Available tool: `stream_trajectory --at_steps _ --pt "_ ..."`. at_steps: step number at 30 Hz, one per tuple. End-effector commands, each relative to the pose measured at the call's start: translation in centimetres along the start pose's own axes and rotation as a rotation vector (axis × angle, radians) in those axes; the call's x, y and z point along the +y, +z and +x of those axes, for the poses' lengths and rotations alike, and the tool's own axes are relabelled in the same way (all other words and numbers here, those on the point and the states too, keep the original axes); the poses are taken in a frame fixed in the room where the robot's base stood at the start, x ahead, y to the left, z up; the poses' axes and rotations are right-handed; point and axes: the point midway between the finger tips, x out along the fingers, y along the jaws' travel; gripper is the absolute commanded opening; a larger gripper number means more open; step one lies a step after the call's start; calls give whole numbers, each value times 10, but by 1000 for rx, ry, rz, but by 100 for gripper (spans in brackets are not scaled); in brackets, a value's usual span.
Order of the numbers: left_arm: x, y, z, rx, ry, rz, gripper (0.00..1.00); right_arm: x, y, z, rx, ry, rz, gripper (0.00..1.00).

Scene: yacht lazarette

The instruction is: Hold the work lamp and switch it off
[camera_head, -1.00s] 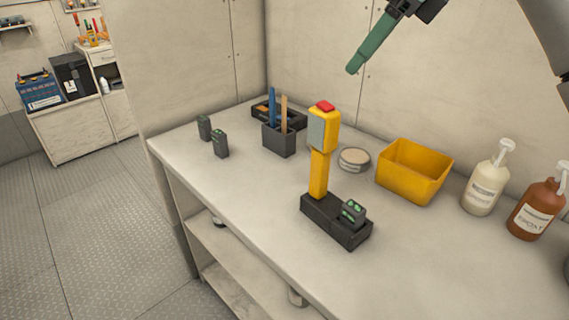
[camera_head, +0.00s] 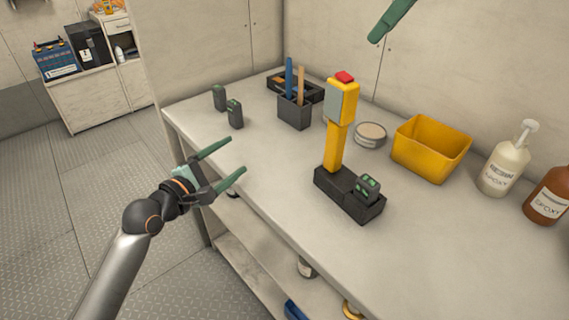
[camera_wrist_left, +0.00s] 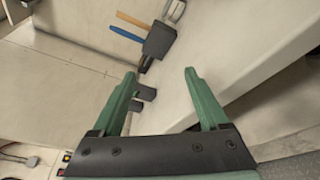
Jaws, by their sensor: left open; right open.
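The work lamp (camera_head: 336,140) is yellow with a grey panel on its head and a red button (camera_head: 344,76) on top. It stands upright in a black base (camera_head: 333,187) on the bench; a small dark block with green marks sits at the base's right end. My left gripper (camera_head: 238,158) is open and empty at the bench's front edge, left of the lamp and apart from it. Its green fingers also show open in the left wrist view (camera_wrist_left: 162,76). My right gripper (camera_head: 392,18) shows only as a green finger at the top edge, above and behind the lamp.
The bench (camera_head: 262,190) has free room left of the lamp. Two dark green blocks (camera_head: 235,113) stand at its left end. A black holder (camera_head: 295,112) with tools, a round tin (camera_head: 371,134), a yellow bin (camera_head: 430,147) and pump bottles (camera_head: 504,160) stand behind or right.

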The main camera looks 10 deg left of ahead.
Motion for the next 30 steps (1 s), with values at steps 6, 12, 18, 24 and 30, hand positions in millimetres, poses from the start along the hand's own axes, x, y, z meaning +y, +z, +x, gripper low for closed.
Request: stream_trajectory --at_steps 6,12,18,24,30 --pt "-19 78 5 -180 -123 -553 78 0 0 0 0 0 0 50" --pt "-29 126 1 -270 -246 -875 78 0 0 0 0 0 0 50" --pt "-31 143 1 -297 -297 -988 78 0 0 0 0 0 0 50" --pt "-34 154 23 -299 -299 -993 78 0 0 0 0 0 0 50" --pt "-38 168 60 -297 -298 -991 78 0 0 0 0 0 0 50"
